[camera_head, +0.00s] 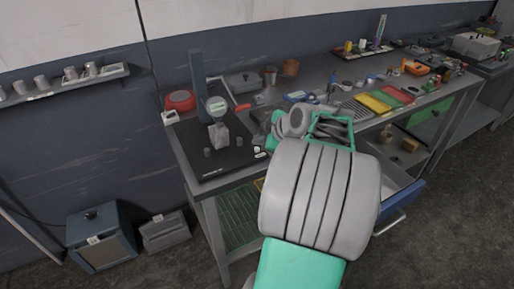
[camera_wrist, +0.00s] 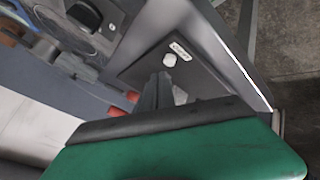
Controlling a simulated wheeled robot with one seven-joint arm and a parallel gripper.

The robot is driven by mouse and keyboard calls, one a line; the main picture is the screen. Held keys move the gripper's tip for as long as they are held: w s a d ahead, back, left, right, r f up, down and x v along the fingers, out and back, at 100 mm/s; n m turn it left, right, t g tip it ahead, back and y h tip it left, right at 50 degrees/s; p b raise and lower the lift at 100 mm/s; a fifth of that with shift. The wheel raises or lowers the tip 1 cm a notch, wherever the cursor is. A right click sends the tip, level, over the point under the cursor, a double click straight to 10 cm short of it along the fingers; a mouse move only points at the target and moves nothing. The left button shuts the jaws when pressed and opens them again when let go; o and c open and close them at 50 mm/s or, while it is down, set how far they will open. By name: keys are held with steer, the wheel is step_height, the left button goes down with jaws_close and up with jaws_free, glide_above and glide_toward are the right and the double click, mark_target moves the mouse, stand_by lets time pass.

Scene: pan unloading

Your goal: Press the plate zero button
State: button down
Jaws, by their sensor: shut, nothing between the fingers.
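The plate zero button appears to be the small white round button (camera_wrist: 169,60) near a corner of the dark plate (camera_wrist: 190,75) in the wrist view. A small pale label (camera_wrist: 180,50) lies beside it. In the head view the button (camera_head: 257,148) shows small at the right front of the black plate (camera_head: 205,168). My gripper (camera_wrist: 160,77) is shut and empty, its dark fingertips close to the button in the wrist picture. I cannot tell whether they touch it. In the head view my arm hides most of the fingers.
On the plate stand a grey block (camera_head: 219,135), small grey cylinders and an upright post with a round dial (camera_head: 217,106). An open blue-fronted drawer (camera_head: 402,208) sticks out at right.

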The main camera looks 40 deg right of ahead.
step_height(320, 180, up, 5)
steer(key=shift+p, duration=1.15)
